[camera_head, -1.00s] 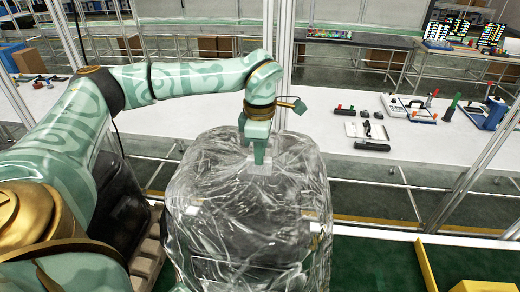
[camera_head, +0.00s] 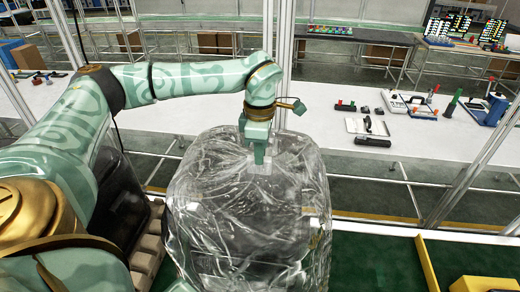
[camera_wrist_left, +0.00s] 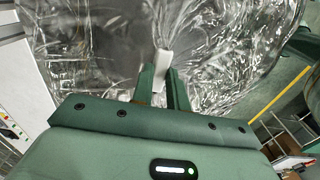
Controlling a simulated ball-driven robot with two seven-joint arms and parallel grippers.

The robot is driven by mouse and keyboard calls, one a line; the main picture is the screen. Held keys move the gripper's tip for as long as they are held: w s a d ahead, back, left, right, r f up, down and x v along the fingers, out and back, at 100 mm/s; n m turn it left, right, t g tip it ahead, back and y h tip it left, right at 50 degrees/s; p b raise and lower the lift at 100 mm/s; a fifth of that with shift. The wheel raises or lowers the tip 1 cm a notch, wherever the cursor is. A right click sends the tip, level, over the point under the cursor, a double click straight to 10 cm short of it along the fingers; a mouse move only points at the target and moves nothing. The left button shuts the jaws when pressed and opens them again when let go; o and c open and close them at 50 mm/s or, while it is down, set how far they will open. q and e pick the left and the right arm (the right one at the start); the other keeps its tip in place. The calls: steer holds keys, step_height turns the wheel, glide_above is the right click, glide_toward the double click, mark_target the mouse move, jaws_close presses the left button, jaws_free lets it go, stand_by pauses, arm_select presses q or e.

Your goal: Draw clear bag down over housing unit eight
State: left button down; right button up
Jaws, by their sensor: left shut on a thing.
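The clear bag (camera_head: 245,215) hangs over the dark housing unit and covers its top and the sides that show. The housing unit (camera_head: 262,238) shows only dimly through the wrinkled plastic; its lower part is out of the picture. My left gripper (camera_head: 260,160) is at the far top edge of the bag, shut on a small white tab. In the left wrist view my left gripper (camera_wrist_left: 160,85) has its two green fingers around the white tab (camera_wrist_left: 163,60), with the crumpled bag (camera_wrist_left: 90,50) behind it.
A white table (camera_head: 420,135) with tools and small parts runs behind the bag. A metal frame post (camera_head: 283,60) stands just behind my left gripper. A yellow rail (camera_head: 427,265) lies on the green surface (camera_head: 375,262) at right.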

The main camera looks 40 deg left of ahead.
mark_target(260, 174)
arm_select(q)
steer(key=shift+f+b, duration=2.55)
steer(key=shift+f, duration=2.5)
steer(key=c, duration=1.3)
jaws_free()
steer(key=shift+r, duration=0.1)
step_height(260, 174, up, 6)
steer(key=p, duration=0.6)
